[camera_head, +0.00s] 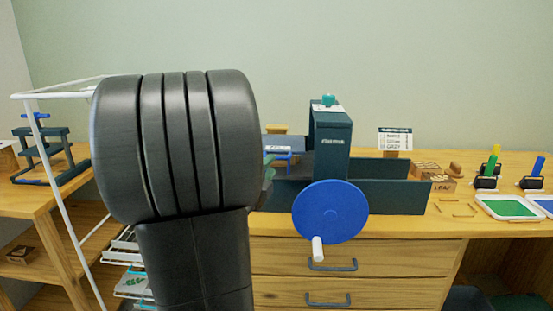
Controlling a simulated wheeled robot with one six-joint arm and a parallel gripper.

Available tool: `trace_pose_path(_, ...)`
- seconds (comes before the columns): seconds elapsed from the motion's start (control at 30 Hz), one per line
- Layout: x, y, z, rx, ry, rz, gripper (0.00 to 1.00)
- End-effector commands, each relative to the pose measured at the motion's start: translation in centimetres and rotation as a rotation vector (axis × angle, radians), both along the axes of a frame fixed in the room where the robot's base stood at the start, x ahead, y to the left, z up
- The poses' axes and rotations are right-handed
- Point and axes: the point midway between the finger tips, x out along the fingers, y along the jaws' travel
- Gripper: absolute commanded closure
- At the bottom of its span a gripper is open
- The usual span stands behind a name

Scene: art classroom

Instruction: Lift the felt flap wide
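A dark teal press (332,145) stands on the wooden bench behind my arm. It has a large blue wheel (330,212) with a white handle (318,249) on its front. Low teal walls (391,200) reach right from the tall housing. Left of the housing, a dark flat surface is partly visible; I cannot tell whether it is the felt flap. My black arm covers the left end of the press. My gripper is hidden, so what it touches or holds does not show.
A wooden block marked LEAF (440,184), a green tray (512,207) and rollers (487,176) are at the right. A blue-handled small press (42,150) is on the left table. A white rack frame (70,222) stands left of my arm. Drawers (345,257) are below the bench.

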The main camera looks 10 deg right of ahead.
Motion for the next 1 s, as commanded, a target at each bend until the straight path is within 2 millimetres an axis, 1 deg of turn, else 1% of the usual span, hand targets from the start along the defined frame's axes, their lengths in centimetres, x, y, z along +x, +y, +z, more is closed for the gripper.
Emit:
trace_pose_path(0.03,0.8,-0.7,0.1,0.0,0.0,-0.003,0.7)
trace_pose_path(0.1,1.7,-1.5,0.3,0.0,0.001,-0.003,0.7)
trace_pose_path(0.3,3.6,-2.9,0.8,0.0,0.0,0.0,0.7)
trace_pose_path(0.47,4.1,-3.3,0.9,0.0,0.0,0.001,0.7)
trace_pose_path(0.67,4.1,-3.3,0.9,0.0,0.0,0.001,0.7)
trace_pose_path(0.7,4.1,-3.3,0.9,0.0,0.0,0.001,0.72)
trace_pose_path(0.83,4.1,-3.3,0.9,0.0,0.0,0.001,0.98)
trace_pose_path(0.87,4.1,-3.3,0.9,0.0,0.0,0.001,1.0)
trace_pose_path(1.0,4.1,-3.3,0.9,0.0,0.0,0.001,1.0)
